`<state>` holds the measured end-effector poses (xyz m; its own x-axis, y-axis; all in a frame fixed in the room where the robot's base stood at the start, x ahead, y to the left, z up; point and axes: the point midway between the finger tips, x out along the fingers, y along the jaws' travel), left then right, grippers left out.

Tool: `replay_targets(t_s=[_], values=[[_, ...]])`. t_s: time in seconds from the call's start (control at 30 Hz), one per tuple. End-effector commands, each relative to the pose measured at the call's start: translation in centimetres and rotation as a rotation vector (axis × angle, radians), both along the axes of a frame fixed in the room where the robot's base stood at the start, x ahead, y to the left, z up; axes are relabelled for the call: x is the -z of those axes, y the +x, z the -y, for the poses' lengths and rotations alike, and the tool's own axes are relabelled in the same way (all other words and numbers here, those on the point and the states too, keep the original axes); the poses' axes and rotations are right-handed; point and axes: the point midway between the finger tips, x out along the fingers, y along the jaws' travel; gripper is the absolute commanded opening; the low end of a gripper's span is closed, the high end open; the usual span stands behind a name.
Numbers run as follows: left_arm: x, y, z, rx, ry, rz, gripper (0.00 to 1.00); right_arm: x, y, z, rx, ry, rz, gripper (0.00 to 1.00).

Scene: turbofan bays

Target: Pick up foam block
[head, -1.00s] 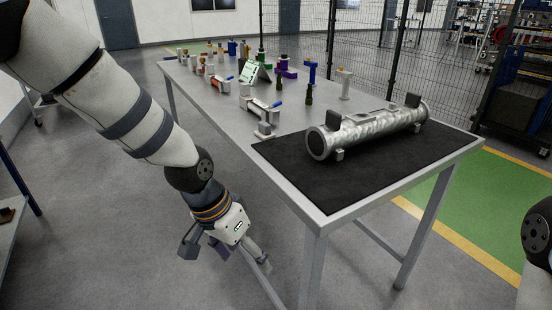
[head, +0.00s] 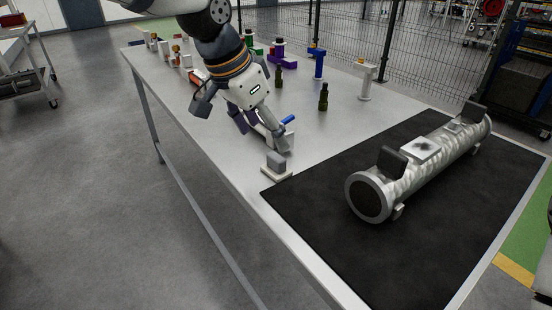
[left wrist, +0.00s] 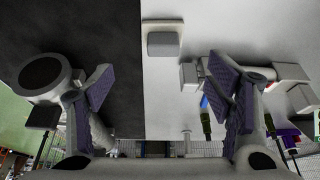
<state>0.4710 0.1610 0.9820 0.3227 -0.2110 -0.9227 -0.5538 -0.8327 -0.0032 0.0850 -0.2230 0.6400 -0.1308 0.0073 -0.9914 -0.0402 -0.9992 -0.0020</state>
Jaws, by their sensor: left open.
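A small grey block on a flat pale base, which looks like the foam block (head: 276,160), stands near the front edge of the table, just left of the black mat. In the left wrist view the block (left wrist: 163,44) is at the top centre, between the lines of the fingers but beyond their tips. My left gripper (head: 243,124) is open and empty above the table, up and left of the block and apart from it. Its purple-padded fingers spread wide in the left wrist view (left wrist: 163,85). My right gripper is out of view.
A silver cylinder (head: 420,172) with black brackets lies on the black mat (head: 310,225). A pale part with a blue piece (head: 288,120) is partly behind my left gripper. Green bottles (head: 323,97) and blue and white stands are farther back. A wire fence runs behind the table.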

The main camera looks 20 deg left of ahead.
Motion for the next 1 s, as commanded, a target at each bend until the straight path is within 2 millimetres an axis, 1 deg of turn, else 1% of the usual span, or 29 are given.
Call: replay_targets(t_s=[0.03, 0.1, 0.27, 0.33, 0.5, 0.57, 0.73, 0.77, 0.8, 0.87, 0.9, 0.97, 1.0], values=[[1.7, 0.4, 0.2, 0.000, 0.001, -0.013, 0.73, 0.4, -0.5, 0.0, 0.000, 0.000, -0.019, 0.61], [2.9, 0.8, 0.5, 0.000, 0.000, -0.012, 0.73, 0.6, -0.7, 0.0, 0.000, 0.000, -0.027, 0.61], [4.1, 1.4, 0.8, 0.000, 0.000, -0.007, 0.73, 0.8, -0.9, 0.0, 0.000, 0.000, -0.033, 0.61], [4.9, 1.8, 0.9, -0.001, 0.000, -0.009, 0.73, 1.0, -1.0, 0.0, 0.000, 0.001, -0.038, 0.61], [8.0, 3.0, 1.5, -0.001, 0.000, -0.011, 0.73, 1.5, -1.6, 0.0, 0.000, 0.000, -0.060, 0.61], [8.5, 3.2, 1.6, -0.002, -0.001, -0.006, 0.73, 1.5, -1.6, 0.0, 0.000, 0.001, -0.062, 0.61], [8.2, 3.3, 1.6, -0.001, -0.001, -0.001, 0.73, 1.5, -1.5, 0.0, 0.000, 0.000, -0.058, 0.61], [8.2, 3.3, 1.6, -0.001, -0.001, -0.001, 0.67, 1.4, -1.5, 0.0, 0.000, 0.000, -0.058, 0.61], [8.2, 3.3, 1.6, -0.001, -0.001, -0.001, 0.57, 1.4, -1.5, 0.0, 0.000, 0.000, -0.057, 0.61], [8.2, 3.3, 1.6, -0.001, -0.001, -0.001, 0.44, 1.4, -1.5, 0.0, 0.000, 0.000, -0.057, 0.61], [8.2, 3.3, 1.6, -0.001, -0.001, -0.002, 0.35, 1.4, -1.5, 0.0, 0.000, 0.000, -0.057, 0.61], [8.2, 3.2, 1.6, -0.001, -0.001, -0.002, 0.21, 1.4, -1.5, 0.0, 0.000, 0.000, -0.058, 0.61], [8.2, 3.2, 1.6, -0.001, -0.001, -0.002, 0.20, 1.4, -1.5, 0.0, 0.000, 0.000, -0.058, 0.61]])
